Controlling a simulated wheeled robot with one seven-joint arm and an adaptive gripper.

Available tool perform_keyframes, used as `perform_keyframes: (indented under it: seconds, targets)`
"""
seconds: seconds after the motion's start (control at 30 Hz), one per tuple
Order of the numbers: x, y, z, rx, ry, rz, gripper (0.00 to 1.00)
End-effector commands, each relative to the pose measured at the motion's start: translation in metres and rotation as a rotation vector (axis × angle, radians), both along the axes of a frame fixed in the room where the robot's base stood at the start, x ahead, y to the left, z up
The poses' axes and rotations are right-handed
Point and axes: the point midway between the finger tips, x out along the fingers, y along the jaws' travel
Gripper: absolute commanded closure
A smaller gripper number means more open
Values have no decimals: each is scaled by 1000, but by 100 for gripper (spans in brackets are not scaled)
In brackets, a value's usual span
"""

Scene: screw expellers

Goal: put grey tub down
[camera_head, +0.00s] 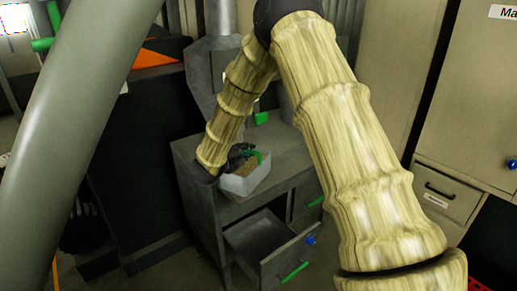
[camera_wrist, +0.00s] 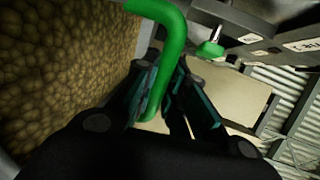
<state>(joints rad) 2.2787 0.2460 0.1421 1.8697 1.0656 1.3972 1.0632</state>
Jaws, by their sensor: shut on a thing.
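The grey tub (camera_head: 240,187) is a pale, box-like container with brown, grainy contents (camera_wrist: 60,75) and a green handle (camera_wrist: 172,50). In the head view it is at the front part of the grey cabinet's top (camera_head: 285,155); I cannot tell whether it rests there or hangs just above. My gripper (camera_head: 243,155) is at the tub's upper side, partly hidden by my arm. In the wrist view my gripper (camera_wrist: 160,85) has its dark fingers closed around the green handle. The tub's left side is partly hidden behind my wrist.
Below the cabinet top, a drawer (camera_head: 268,238) with a green handle and a blue knob stands pulled open. A grey machine with a funnel (camera_head: 213,60) rises behind. Beige cabinets (camera_head: 445,190) stand at the right. Some cabinet top is bare right of the tub.

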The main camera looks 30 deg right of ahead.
Motion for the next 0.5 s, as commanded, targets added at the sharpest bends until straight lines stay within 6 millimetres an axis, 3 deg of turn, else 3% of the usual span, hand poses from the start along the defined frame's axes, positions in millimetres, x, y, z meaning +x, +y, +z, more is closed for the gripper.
perform_keyframes:
  seconds: [0.2, 0.5]
  targets:
    - [16, -37, -1, -1, 0, -4, 100]
    - [24, -58, -4, -1, -1, -4, 100]
